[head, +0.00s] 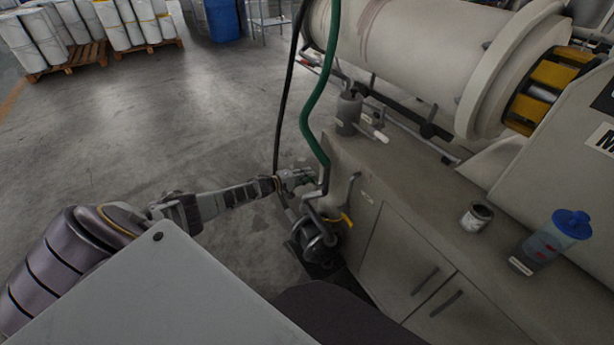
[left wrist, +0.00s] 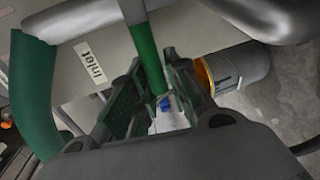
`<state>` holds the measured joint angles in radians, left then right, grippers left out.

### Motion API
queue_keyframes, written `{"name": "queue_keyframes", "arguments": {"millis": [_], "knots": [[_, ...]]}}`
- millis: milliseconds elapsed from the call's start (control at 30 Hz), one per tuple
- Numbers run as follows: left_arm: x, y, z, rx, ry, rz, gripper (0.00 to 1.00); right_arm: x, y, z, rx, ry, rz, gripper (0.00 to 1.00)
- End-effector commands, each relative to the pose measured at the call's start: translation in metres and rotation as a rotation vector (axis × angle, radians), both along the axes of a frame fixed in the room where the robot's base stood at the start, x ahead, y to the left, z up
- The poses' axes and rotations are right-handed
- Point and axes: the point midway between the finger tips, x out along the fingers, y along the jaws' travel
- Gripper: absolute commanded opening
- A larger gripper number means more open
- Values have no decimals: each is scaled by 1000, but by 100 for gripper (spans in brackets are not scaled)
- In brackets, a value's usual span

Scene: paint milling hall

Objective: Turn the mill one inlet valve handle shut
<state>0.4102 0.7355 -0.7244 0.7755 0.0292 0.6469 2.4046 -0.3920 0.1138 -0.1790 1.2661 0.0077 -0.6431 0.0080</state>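My left gripper (head: 298,179) reaches in from the left to the pipework beside the grey cabinet. In the left wrist view its two dark fingers (left wrist: 158,95) stand apart, one on each side of a green bar (left wrist: 149,55), which looks like the valve handle. A small blue part (left wrist: 164,103) and a white part show deeper between the fingers. I cannot tell whether the fingers touch the bar. An "Inlet" label (left wrist: 90,62) is near it. In the head view the gripper mostly hides the handle. My right gripper is not in view.
A green hose (head: 308,120) and a black hose (head: 286,90) hang close to the gripper. A pump with a yellow lever (head: 346,219) stands below. A can (head: 476,216) and a blue-lidded jug (head: 552,240) stand on the cabinet top (head: 430,190).

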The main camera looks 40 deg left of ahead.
Motion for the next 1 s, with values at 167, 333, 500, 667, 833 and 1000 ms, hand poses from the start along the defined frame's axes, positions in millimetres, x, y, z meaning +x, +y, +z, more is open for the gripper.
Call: {"name": "queue_keyframes", "arguments": {"millis": [167, 333, 500, 667, 833, 1000], "knots": [[0, 0, 0, 1, 0, 0, 36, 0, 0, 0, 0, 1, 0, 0], [0, -1, 0, 1, 0, -1, 36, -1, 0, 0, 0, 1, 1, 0], [-1, 0, 0, 1, 0, -1, 36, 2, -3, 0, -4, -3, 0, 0], [-5, 2, 0, 1, 1, 0, 36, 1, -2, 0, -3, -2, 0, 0], [-13, 6, 2, 1, 1, 0, 36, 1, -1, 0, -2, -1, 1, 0], [-24, 10, 5, 2, 1, -1, 36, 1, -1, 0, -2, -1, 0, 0]]}}
